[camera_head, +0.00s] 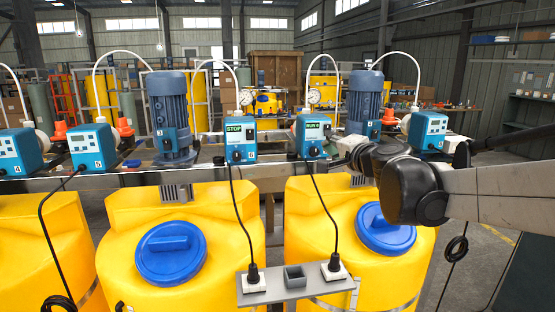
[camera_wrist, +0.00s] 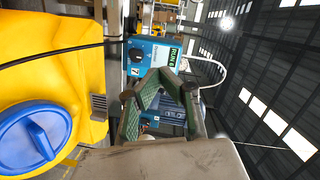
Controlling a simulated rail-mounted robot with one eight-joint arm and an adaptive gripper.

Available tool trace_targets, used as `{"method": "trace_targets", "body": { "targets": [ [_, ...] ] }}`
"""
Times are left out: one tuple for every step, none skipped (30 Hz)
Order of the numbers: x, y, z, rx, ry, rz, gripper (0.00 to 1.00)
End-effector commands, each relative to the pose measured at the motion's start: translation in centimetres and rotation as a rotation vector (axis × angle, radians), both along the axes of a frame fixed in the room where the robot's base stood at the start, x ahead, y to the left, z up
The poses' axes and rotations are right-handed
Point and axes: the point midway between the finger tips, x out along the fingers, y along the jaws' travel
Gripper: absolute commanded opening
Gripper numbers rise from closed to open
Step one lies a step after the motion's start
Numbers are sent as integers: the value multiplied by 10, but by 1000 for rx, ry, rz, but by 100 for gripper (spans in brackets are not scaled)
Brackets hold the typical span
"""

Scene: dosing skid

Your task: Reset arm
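My gripper (camera_head: 350,152) is at the right of the head view, in front of the rail with the blue pumps, at the end of my arm coming in from the right edge. In the wrist view my gripper (camera_wrist: 161,85) shows two green-padded fingers with a gap between them. It is open, and nothing is seen held. Pump 7, with a green "RUN 6" display, shows beyond the fingers in the wrist view (camera_wrist: 152,56). It stands just left of my gripper in the head view (camera_head: 312,137). My wrist hides part of the rail.
Yellow tanks with blue lids (camera_head: 172,253) stand below the rail. A grey bracket (camera_head: 290,289) holds two plugs with black cables hanging from the pumps. Blue motors (camera_head: 170,115) and white hoses rise above the rail. Open floor lies at the right.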

Motion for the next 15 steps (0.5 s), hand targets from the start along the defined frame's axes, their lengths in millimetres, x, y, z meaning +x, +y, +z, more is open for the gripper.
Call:
{"method": "trace_targets", "body": {
  "targets": [
    [-21,8,-9,-64,14,32,0],
    [-32,12,-13,-103,23,50,0],
    [-47,17,-20,-156,36,75,0],
    [-58,20,-26,-194,46,94,0],
    [-69,23,-32,-233,58,111,0],
    [-84,26,-41,-284,73,134,0],
    [-96,28,-48,-324,86,152,0],
    [-107,30,-55,-363,99,168,0],
    [-122,31,-66,-415,118,189,0],
    [-134,32,-73,-454,133,205,0],
    [-146,32,-82,-492,148,220,0],
    [-161,32,-93,-543,169,240,0],
    [-173,31,-102,-582,185,256,0],
    [-184,30,-111,-620,202,269,0],
    [-200,28,-123,-671,225,288,0]
  ]
}}
